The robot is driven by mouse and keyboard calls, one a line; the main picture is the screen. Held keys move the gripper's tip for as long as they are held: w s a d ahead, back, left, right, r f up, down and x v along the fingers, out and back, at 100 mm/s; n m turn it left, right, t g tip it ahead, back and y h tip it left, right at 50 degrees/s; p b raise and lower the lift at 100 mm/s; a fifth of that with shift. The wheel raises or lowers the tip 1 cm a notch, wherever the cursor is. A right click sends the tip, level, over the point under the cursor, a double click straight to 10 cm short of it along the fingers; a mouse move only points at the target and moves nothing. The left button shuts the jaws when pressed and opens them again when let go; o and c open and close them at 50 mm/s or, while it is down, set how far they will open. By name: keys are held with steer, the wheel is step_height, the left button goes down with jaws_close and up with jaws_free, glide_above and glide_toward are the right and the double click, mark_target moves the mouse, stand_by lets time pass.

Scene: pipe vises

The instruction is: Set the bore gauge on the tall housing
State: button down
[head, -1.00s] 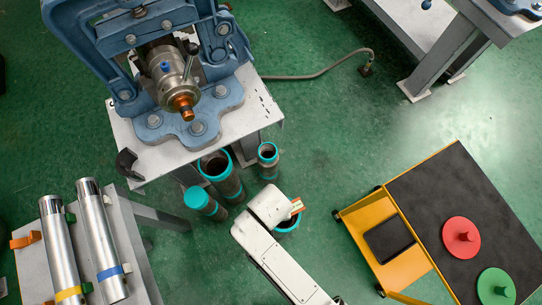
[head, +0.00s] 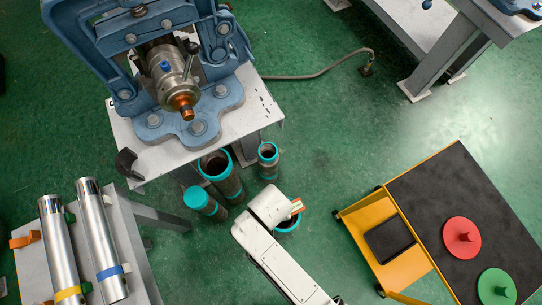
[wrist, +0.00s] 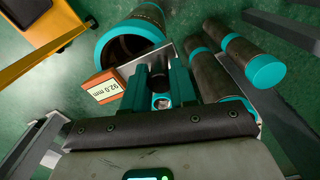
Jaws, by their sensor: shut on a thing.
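My gripper (wrist: 157,84) is shut on the bore gauge, whose orange-edged display (wrist: 104,88) reads 92.0 mm in the wrist view. In the head view, only the display's orange and white edge (head: 296,206) shows beside my white wrist, which hides my fingers. My gripper is above the group of teal-rimmed pipe housings. A wide open one (head: 221,172) stands by the bench, and a narrower one (head: 268,158) stands right of it. Another housing (head: 288,224) is partly hidden under my wrist. I cannot tell which is the tall housing.
A closed teal-topped pipe (head: 203,202) stands left of my wrist. A blue pipe vise (head: 205,100) is on the bench behind. Silver tubes (head: 98,235) lie on a left stand. A yellow cart (head: 345,215) carries red (head: 461,237) and green (head: 495,288) discs. Floor between is clear.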

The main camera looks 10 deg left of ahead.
steer(key=shift+f, duration=0.1)
steer(key=c, duration=0.8)
jaws_free()
steer(key=shift+r+p, duration=3.5)
steer(key=shift+p, duration=0.25)
